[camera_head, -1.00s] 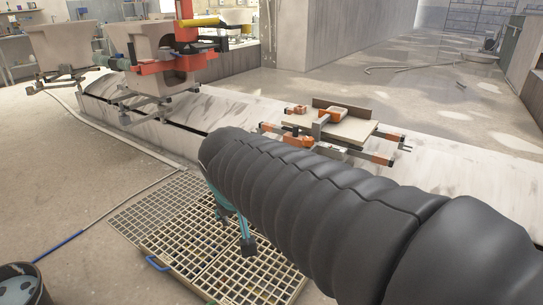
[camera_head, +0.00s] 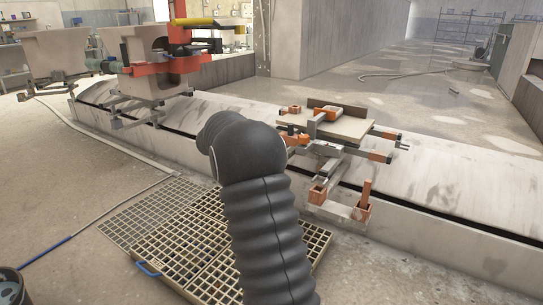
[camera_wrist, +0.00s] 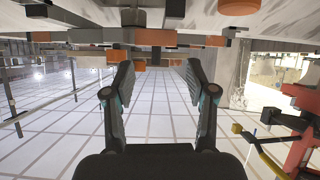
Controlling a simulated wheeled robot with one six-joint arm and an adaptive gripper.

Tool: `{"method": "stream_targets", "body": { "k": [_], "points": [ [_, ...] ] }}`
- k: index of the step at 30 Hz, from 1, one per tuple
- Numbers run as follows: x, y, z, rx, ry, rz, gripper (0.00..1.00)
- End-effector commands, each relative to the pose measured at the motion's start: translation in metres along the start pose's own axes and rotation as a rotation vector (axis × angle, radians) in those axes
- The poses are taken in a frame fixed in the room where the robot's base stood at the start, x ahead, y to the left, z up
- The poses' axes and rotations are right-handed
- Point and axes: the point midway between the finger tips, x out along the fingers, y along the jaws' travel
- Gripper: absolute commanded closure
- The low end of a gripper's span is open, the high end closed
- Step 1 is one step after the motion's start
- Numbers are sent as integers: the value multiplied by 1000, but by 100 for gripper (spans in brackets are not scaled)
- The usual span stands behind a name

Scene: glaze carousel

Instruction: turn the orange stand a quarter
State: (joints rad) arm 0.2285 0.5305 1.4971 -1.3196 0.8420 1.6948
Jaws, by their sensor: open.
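The stand with orange parts (camera_head: 335,125) sits on the pale trough to the right of my arm. It has a pale flat top, grey bars with orange ends, and a low front bracket with an upright orange post (camera_head: 367,194). In the head view my arm hides my gripper. In the wrist view my gripper (camera_wrist: 160,88) is open and empty, its two dark fingers wide apart. Orange blocks (camera_wrist: 155,37) on grey bars show beyond and above the fingertips, apart from them. They look like the stand's parts, but I cannot tell which.
A red-orange frame (camera_head: 172,63) holding a pale basin stands on the trough at upper left, with another basin (camera_head: 50,55) beside it. Floor grates (camera_head: 165,215) lie under my arm. A blue-ended hose (camera_head: 45,253) lies at left. The trough (camera_head: 450,205) is bare to the right.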

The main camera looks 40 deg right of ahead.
Motion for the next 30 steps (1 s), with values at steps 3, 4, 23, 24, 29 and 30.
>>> {"method": "stream_targets", "body": {
  "k": [3, 4, 23, 24, 29, 30],
  "points": [
    [35, -15, 10, 40, 46, 5, 44],
    [40, -17, 10, 49, 55, 5, 44],
    [125, -24, 7, 81, 85, 5, 44],
    [132, -24, 6, 81, 85, 5, 44],
    [160, -24, 4, 81, 84, 4, 44],
    [166, -24, 4, 81, 85, 4, 44]
  ]
}}
